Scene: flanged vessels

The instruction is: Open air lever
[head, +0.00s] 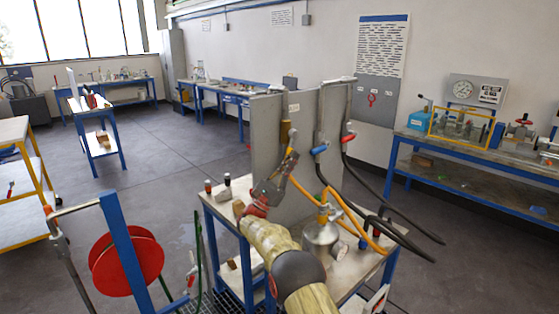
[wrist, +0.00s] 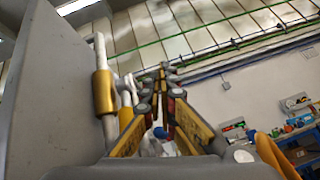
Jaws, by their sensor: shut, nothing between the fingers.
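A blue-handled lever (head: 319,150) and a red-handled lever (head: 348,138) sit on the pipework at the right part of a grey upright panel (head: 300,112). No label shows which one is the air lever. My gripper (head: 292,154) is in front of the panel, left of the blue handle and apart from it in the picture. In the wrist view its fingers (wrist: 164,72) meet at the tips, shut and empty. A small blue part (wrist: 160,132) shows between the finger links; I cannot tell whether it is the blue handle.
A brass-coloured cylinder (head: 285,133) on a pipe is close to my gripper; one also shows in the wrist view (wrist: 103,92). A metal vessel (head: 321,238) stands on the bench, with orange (head: 348,212) and black hoses (head: 385,200) around it. A red reel (head: 127,262) is at left.

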